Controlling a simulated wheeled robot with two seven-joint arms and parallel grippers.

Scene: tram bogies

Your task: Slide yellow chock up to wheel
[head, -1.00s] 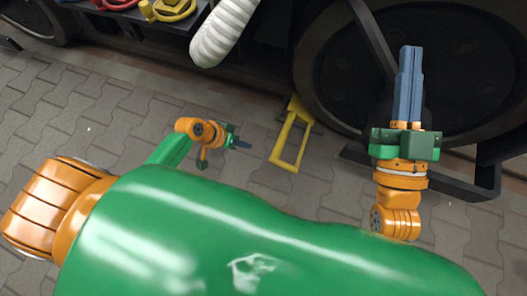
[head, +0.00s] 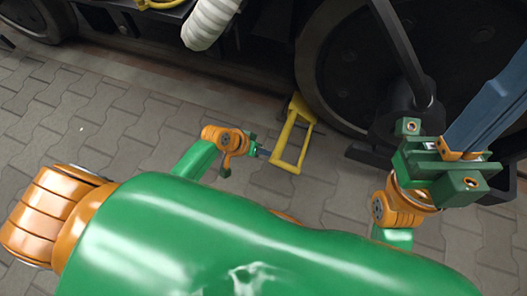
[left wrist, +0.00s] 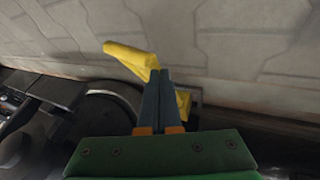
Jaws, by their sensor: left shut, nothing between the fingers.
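The yellow chock (head: 277,160) lies on the paving, its wedge end close to the rim of the large dark wheel (head: 318,62); I cannot tell whether they touch. Its open frame handle points toward me. My left gripper (head: 266,154) is shut and empty, its fingertips at the left near corner of the handle. In the left wrist view the shut fingers (left wrist: 160,75) lie in front of the chock (left wrist: 130,54) and hide part of it. The wheel also shows there (left wrist: 108,118). My right gripper (head: 495,105) is raised at the right, its blue fingers together and running out of the picture.
A dark bracket (head: 405,125) with a slanting bar stands in front of the wheel, to the right of the chock. A white ribbed hose (head: 210,22) hangs at the top. The paving (head: 85,125) at the left is clear.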

